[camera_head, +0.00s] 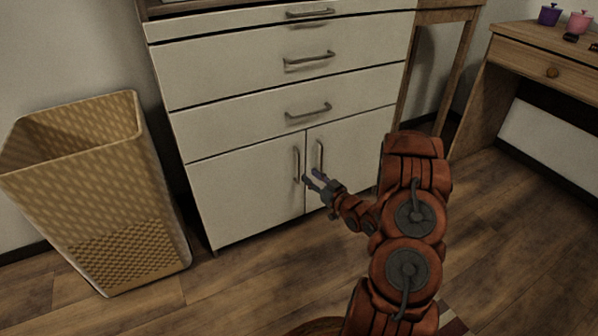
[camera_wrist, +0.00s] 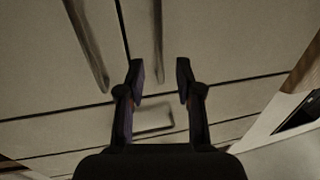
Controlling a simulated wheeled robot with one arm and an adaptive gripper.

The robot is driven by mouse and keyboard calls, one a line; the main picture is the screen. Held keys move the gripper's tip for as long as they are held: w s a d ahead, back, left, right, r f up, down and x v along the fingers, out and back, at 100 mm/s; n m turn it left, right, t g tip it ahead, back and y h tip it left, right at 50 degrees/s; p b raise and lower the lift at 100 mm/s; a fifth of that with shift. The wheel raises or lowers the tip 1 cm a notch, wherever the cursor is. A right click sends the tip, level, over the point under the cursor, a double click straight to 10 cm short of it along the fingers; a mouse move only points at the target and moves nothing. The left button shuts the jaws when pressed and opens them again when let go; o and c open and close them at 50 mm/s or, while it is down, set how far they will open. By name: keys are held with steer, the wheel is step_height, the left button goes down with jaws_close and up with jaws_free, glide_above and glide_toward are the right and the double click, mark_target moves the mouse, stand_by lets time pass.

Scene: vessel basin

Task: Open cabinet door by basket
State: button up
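The white cabinet's left lower door (camera_head: 245,195) is beside the basket and is shut. Its vertical bar handle (camera_head: 297,164) is near the seam, beside the right door's handle (camera_head: 319,156). My gripper (camera_head: 311,177) is open and empty at the lower ends of the two handles. In the wrist view, which looks upside down, my gripper (camera_wrist: 161,75) has its fingers apart. One vertical handle (camera_wrist: 157,40) is in line with the gap between them, and another handle (camera_wrist: 88,45) is to the left. I cannot tell whether either finger touches a handle.
The tall woven basket (camera_head: 95,190) stands on the floor left of the cabinet, close to its side. Drawers with bar handles (camera_head: 308,110) are above the doors. A wooden desk (camera_head: 545,60) is at the right. The wooden floor (camera_head: 240,285) between basket and arm is clear.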

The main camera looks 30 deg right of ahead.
steer(key=b, duration=0.2)
glide_above(299, 182)
steer(key=shift+w+d, duration=0.15)
steer(key=shift+w, duration=0.1)
steer(key=shift+c, duration=0.3)
jaws_close()
stand_by(0.5)
